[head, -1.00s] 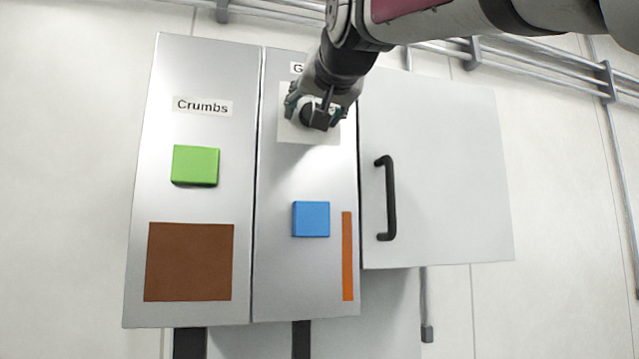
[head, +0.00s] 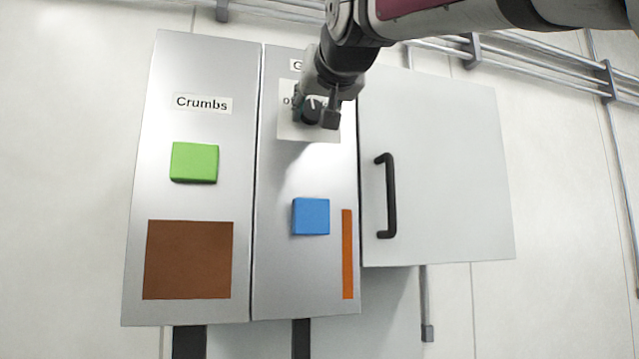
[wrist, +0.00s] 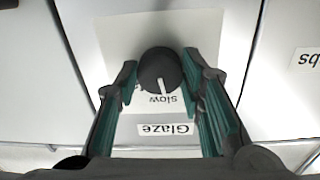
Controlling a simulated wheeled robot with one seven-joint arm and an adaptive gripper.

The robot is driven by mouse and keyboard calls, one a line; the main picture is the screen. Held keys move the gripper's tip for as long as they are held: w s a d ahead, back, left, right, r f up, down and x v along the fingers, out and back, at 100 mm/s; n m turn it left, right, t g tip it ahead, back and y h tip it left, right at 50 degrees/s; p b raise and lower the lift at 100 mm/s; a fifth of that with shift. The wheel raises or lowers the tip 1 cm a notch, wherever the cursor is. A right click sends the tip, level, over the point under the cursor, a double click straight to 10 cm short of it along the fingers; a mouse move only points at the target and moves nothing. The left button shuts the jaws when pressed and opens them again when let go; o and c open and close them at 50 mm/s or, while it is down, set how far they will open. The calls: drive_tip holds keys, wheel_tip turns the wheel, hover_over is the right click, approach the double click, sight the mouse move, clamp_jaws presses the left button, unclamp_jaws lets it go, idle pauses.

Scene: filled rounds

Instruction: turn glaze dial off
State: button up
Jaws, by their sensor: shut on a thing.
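The glaze dial (wrist: 158,70) is a dark round knob with a white pointer line, on a pale plate (wrist: 115,38). In the wrist view the pointer points down towards the upside-down word "slow" (wrist: 158,99). The "Glaze" label (wrist: 166,129) is below that. My gripper (wrist: 160,72) is shut on the dial, with one green-padded finger on each side. In the head view the dial (head: 311,109) is partly hidden by my gripper (head: 314,111), and the start of a word shows at the plate's left.
Below the dial are a blue button (head: 311,217) and an orange strip (head: 347,254). The Crumbs panel (head: 190,65) on the left has a green button (head: 194,162) and a brown square (head: 188,260). A cabinet door (head: 450,170) with a black handle (head: 387,196) is on the right.

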drive_tip(key=n, duration=0.5)
drive_tip(key=shift+n, duration=2.5)
drive_tip(key=shift+d, duration=0.1)
drive_tip(key=o, duration=1.1)
drive_tip(key=shift+o, duration=0.2)
drive_tip(key=v, duration=1.2)
drive_tip(key=shift+f, duration=0.3)
drive_tip(key=shift+w+d+f, duration=0.1)
